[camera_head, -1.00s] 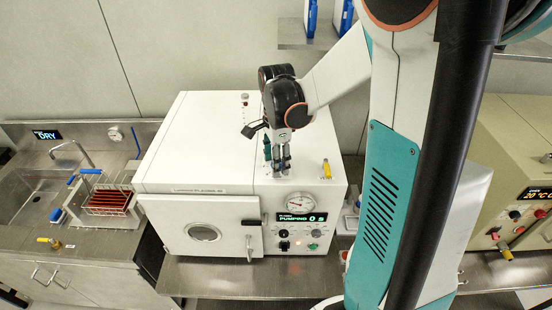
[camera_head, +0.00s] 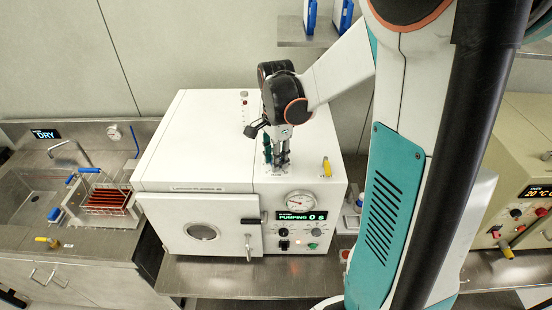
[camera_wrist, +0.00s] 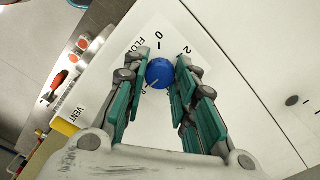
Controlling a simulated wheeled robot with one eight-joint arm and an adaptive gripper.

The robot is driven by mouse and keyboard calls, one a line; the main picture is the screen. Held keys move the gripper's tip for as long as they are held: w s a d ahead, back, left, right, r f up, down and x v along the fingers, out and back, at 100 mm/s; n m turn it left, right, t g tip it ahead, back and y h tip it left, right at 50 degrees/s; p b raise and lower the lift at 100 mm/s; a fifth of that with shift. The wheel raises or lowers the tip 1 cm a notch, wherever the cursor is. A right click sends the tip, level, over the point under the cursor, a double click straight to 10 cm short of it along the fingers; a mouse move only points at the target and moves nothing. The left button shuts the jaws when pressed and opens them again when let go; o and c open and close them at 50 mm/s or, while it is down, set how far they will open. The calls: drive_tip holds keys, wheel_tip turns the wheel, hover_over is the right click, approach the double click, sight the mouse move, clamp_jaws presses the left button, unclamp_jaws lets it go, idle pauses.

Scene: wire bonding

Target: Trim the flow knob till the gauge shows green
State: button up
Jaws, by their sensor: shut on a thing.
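The blue flow knob (camera_wrist: 160,73) sits on the white top of the plasma machine (camera_head: 215,125), with FLOW lettering and the marks 0 and 2 around it. My gripper (camera_wrist: 161,76) is shut on the knob from above, a green-padded finger on each side. In the head view my gripper (camera_head: 277,160) points down at the machine's top and hides the knob. The round gauge (camera_head: 300,201) is on the machine's front; its needle and colour zones are too small to read. The display (camera_head: 301,216) below it reads PUMPING 0 s.
A yellow vent handle (camera_head: 327,167) stands right of my gripper on the machine's top. A sink (camera_head: 32,190) with a red rack (camera_head: 107,203) is at left. An oven (camera_head: 520,150) stands at right. The machine's door (camera_head: 190,228) is closed.

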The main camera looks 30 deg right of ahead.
drive_tip(key=n+b, duration=0.2)
drive_tip(key=n, duration=0.4)
drive_tip(key=shift+f, duration=0.1)
drive_tip(key=n+b, duration=0.2)
drive_tip(key=n, duration=0.4)
drive_tip(key=shift+n, duration=0.4)
drive_tip(key=n+b, duration=0.1)
drive_tip(key=n, duration=0.5)
drive_tip(key=n+b, duration=0.1)
drive_tip(key=n, duration=0.5)
drive_tip(key=o, duration=1.1)
drive_tip(key=shift+c, duration=0.2)
drive_tip(key=shift+r, duration=0.2)
wheel_tip(320, 180, up, 12)
